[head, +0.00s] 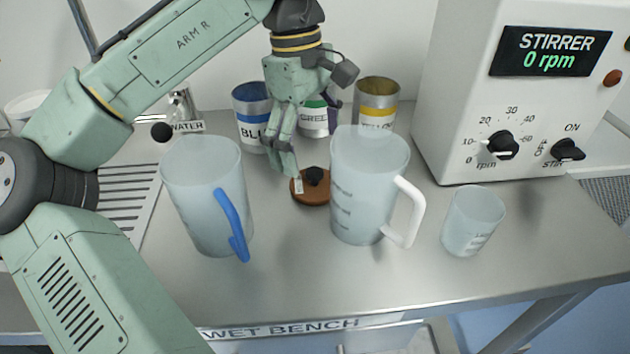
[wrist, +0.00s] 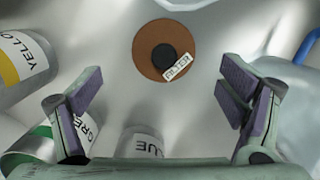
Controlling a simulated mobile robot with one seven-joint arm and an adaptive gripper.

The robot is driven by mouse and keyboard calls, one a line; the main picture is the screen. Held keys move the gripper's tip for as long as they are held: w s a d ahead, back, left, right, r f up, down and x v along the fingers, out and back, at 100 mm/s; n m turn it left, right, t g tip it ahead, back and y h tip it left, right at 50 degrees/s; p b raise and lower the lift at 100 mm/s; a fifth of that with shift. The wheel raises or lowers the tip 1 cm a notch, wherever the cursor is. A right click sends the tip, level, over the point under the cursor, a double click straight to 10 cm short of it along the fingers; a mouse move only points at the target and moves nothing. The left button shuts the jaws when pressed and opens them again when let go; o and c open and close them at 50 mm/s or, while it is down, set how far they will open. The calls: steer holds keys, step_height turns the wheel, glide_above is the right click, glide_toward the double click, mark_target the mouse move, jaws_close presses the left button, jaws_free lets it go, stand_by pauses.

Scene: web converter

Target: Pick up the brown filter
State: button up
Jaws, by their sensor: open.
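The brown filter (head: 311,193) is a flat round disc with a black knob and a small white label. It lies on the steel bench between the two jugs, its right side close behind the white-handled jug. In the wrist view the brown filter (wrist: 150,62) shows whole at the top centre, with its label reading FILTER. My gripper (head: 290,180) is above the bench, just left of the filter in the head view. In the wrist view my gripper (wrist: 160,90) has its fingers wide apart with nothing between them, and the filter lies beyond the fingertips.
A blue-handled jug (head: 205,200) stands left and a white-handled jug (head: 355,200) right. Blue (head: 247,110), green (head: 316,120) and yellow (head: 378,100) cans stand behind. A small beaker (head: 472,222) and the stirrer (head: 450,100) are at right. The front bench strip is clear.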

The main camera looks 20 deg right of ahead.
mark_target(314, 171)
steer(key=f, duration=0.2)
steer(key=s+f+p, duration=0.1)
steer(key=f, duration=0.2)
steer(key=shift+s+d+f, duration=0.1)
steer(key=c, duration=1.3)
steer(key=shift+c, duration=0.2)
step_height(314, 171, up, 18)
steer(key=shift+p, duration=0.3)
